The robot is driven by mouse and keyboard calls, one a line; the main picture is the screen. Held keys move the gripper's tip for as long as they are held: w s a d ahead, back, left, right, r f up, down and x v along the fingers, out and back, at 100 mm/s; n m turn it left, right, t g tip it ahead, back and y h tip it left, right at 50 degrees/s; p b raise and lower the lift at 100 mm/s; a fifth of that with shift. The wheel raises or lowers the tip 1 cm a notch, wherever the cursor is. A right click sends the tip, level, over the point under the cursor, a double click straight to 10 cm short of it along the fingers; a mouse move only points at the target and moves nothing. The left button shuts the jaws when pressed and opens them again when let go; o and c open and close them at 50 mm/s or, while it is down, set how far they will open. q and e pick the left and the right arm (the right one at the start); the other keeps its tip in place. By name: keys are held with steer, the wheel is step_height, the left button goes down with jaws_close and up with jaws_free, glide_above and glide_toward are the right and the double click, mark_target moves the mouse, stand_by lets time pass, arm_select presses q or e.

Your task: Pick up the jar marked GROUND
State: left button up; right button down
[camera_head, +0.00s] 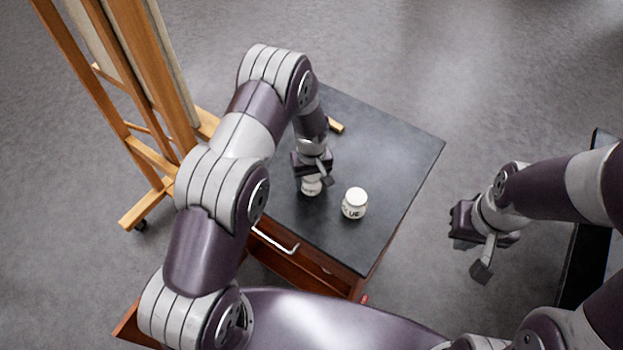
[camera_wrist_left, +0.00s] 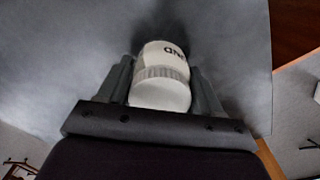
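A small white jar (camera_head: 311,186) with a pale lid stands on the dark top of a small cabinet (camera_head: 400,150). In the left wrist view the jar (camera_wrist_left: 162,78) shows part of its dark lettering, reading about "UND". My left gripper (camera_head: 313,176) is over this jar from above, with one finger (camera_wrist_left: 119,78) on each side of it. I cannot tell whether the fingers press on it. A second white jar (camera_head: 354,203), lettered "LUE", stands just to the right, apart from the gripper. My right gripper (camera_head: 475,258) hangs empty off the cabinet's right side and looks open.
A wooden easel (camera_head: 150,110) stands at the left, close to my left arm. A small wooden piece (camera_head: 335,125) lies on the cabinet behind my left gripper. The cabinet's front has a pale handle (camera_head: 275,240). The right part of the top is clear.

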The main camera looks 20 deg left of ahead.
arm_select(q)
steer(key=c, duration=0.3)
steer(key=shift+a, duration=0.1)
steer(key=shift+c, duration=0.2)
